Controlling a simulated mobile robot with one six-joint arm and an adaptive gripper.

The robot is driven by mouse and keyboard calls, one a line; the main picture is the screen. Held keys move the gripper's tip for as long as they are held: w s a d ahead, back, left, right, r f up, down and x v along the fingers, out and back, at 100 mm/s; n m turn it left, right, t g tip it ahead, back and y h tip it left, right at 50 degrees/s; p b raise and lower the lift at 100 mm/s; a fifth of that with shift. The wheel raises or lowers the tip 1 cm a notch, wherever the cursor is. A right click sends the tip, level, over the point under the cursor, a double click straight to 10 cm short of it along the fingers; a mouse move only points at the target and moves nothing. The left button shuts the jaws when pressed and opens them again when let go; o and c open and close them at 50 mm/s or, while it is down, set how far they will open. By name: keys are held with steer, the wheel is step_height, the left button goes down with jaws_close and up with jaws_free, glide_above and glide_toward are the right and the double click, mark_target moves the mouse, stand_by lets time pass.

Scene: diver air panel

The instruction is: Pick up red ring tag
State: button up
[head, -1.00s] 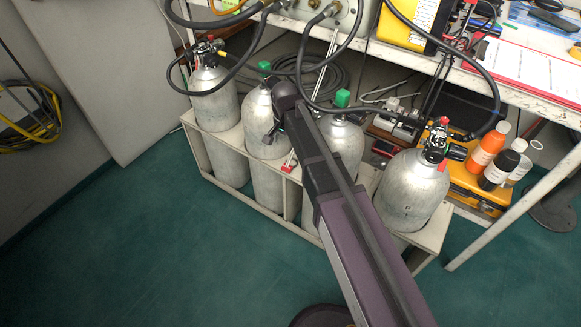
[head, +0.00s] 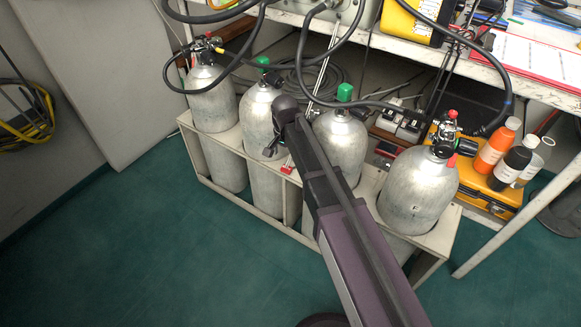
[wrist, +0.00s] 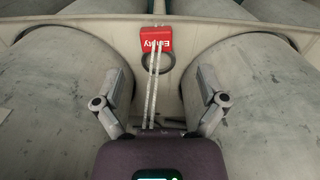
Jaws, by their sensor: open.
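The red tag (wrist: 157,40), printed "Empty", is in the wrist view with a dark ring (wrist: 157,62) just below it. A pale double cord runs over both. The tag hangs at the front of the cylinder rack, between two grey cylinders. In the head view, the red tag (head: 287,169) shows small on the rack's upper rail, just below and right of my gripper (head: 272,148). In the wrist view my gripper (wrist: 163,84) is open, its fingers spread to either side of the cord. The ring lies ahead of the fingers, centred between them. Nothing is held.
Grey cylinders (head: 216,103) stand in a pale rack (head: 262,205), close on both sides of my gripper. Black hoses (head: 390,103) loop above. A workbench (head: 508,77) overhangs behind. Bottles (head: 495,150) and a yellow case (head: 487,195) are at right. Green floor in front is clear.

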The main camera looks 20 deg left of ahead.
mark_target(288, 166)
stand_by(0.3)
steer(key=f+b, duration=0.3)
steer(key=shift+w+d+f, duration=0.15)
steer(key=shift+w+d, duration=0.1)
steer(key=shift+f+b, duration=0.95)
steer(key=shift+b, duration=0.2)
steer(key=c, duration=1.1)
